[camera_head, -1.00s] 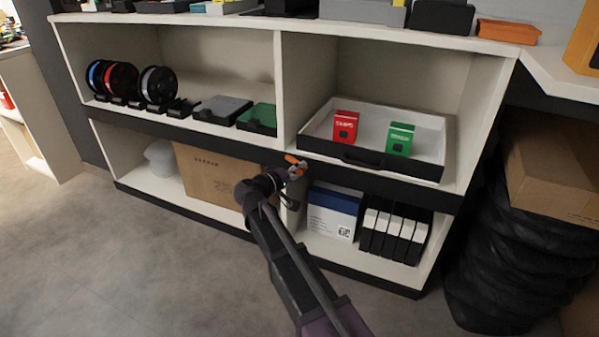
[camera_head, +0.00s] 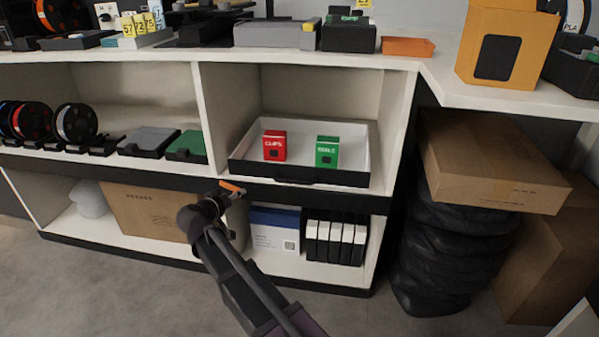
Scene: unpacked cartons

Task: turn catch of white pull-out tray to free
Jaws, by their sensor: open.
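The white pull-out tray (camera_head: 352,148) sits on the right part of the upper shelf, with a black front and a dark handle. A red box (camera_head: 274,146) and a green box (camera_head: 326,152) stand upright in it. An orange piece (camera_head: 232,187) shows at my gripper (camera_head: 232,193), on the dark shelf edge below the tray's left front corner; it looks like the catch. My gripper is open beside the orange piece; I cannot tell whether it touches it. The fingers are small and partly hidden by the wrist.
Below the tray stand a blue-and-white box (camera_head: 274,232) and several black-and-white binders (camera_head: 336,240). Cartons (camera_head: 492,165) on black bags (camera_head: 452,250) stand at right. The floor in front is clear.

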